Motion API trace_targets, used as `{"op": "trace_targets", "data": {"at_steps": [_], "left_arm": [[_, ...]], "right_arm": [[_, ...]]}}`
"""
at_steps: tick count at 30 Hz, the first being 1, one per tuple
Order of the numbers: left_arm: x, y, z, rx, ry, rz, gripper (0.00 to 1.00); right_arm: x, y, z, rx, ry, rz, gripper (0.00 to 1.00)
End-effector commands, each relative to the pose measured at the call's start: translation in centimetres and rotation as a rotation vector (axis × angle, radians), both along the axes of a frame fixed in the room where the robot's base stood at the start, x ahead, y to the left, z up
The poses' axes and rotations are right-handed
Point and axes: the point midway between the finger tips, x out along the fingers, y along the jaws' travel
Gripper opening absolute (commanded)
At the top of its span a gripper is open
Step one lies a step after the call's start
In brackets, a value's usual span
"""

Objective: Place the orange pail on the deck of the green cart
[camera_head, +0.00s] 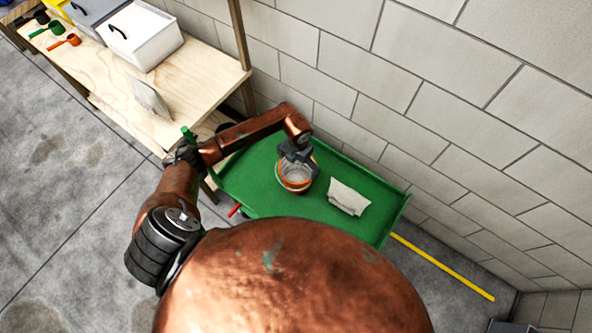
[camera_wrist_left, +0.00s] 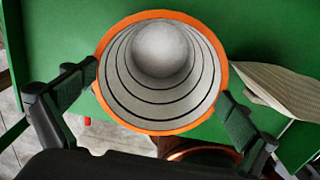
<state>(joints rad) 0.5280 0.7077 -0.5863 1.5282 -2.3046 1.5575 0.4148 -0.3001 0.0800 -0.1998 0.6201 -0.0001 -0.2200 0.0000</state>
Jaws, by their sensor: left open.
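The orange pail (camera_head: 296,184) has a white, ringed inside and stands on the green deck of the cart (camera_head: 258,190), as far as the head view shows. In the left wrist view its orange rim (camera_wrist_left: 160,127) faces the camera. My left gripper (camera_head: 296,160) is over the pail from the far side. Its two open fingers (camera_wrist_left: 160,100) lie on either side of the rim, close to it; I cannot tell whether they touch. The pail's underside is hidden. My right gripper is in neither view.
A folded light cloth or paper (camera_head: 348,197) lies on the deck to the right of the pail. A block wall (camera_head: 430,90) runs behind the cart. A wooden bench (camera_head: 190,80) with a white bin (camera_head: 146,38) and scoops stands at the upper left.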

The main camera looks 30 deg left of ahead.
Motion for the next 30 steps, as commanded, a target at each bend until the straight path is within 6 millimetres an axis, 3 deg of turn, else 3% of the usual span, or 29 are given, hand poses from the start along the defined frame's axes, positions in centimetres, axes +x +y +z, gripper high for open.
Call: {"op": "trace_targets", "data": {"at_steps": [1,3,9,25,28,30], "left_arm": [[0.1,0.1,1.7,0.001,-0.004,0.000,1.00],[0.2,0.1,2.9,0.001,-0.005,0.000,1.00],[0.1,0.1,5.2,0.002,-0.002,-0.001,1.00],[0.0,-0.2,5.8,-0.005,0.000,-0.001,1.00],[-0.3,-1.9,5.7,-0.063,-0.009,-0.009,1.00],[-0.7,-4.7,5.7,-0.158,-0.026,-0.016,1.00]], "right_arm": [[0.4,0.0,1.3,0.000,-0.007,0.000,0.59],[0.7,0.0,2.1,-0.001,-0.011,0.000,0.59],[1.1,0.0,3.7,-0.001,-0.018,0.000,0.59],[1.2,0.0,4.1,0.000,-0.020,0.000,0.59],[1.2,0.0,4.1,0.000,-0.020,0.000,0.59],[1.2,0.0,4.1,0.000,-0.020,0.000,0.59]]}}
